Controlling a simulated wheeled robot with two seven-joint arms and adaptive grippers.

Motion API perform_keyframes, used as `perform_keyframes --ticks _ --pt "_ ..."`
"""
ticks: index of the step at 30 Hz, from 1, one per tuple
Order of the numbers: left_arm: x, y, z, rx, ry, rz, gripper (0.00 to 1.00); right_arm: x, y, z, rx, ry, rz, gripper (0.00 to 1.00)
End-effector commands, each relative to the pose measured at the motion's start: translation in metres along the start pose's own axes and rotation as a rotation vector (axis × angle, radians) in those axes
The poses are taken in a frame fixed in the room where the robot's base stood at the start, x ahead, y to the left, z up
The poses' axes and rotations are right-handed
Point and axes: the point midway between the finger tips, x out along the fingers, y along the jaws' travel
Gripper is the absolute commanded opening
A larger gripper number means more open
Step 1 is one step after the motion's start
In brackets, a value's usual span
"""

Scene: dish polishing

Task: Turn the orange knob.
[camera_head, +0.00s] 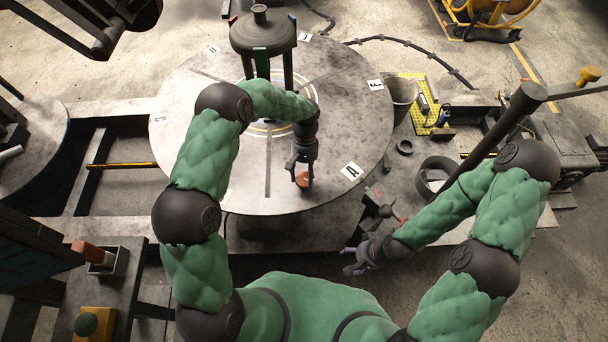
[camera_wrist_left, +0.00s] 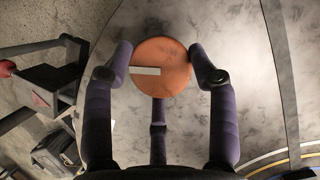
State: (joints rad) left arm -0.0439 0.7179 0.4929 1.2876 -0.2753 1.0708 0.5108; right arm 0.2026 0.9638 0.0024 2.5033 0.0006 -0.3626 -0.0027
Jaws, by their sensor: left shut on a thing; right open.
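The orange knob (camera_wrist_left: 160,84) is a round disc with a white bar marked on its left part, seen from above in the left wrist view. It also shows in the head view as a small orange-brown spot (camera_head: 302,181) near the front of the round grey table (camera_head: 205,100). My left gripper (camera_head: 300,174) is shut on the knob, with fingers at its left and right sides in the left wrist view (camera_wrist_left: 160,62) and a third finger below it. My right gripper (camera_head: 350,262) is open and empty, off the table's front right edge.
Lettered tags, such as A (camera_head: 351,171) and F (camera_head: 375,84), lie around the round table's rim. A dark domed device (camera_head: 262,35) stands at its back. A dark fan-like tool (camera_head: 383,207) is near my right gripper.

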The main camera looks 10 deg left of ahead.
Motion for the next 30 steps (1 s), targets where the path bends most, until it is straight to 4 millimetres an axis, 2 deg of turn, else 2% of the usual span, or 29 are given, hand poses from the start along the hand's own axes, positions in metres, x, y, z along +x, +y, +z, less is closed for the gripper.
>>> perform_keyframes --ticks 18,19,21,30 --pt "0.0005 0.0004 0.0 0.042 0.001 -0.017 0.25 0.0002 0.0001 0.0 0.0 0.0 0.0 0.7" --pt "0.0005 0.0004 0.0 0.042 0.001 -0.017 0.61 0.0002 0.0001 0.0 0.0 0.0 0.0 0.7" --pt "0.0005 0.0003 0.0 0.042 0.001 -0.017 0.8 0.0002 0.0001 0.0 0.0 0.0 0.0 0.7" --pt "0.0002 0.0003 0.0 0.041 0.001 -0.017 0.82 0.0002 0.0001 0.0 0.0 0.0 0.0 0.7"
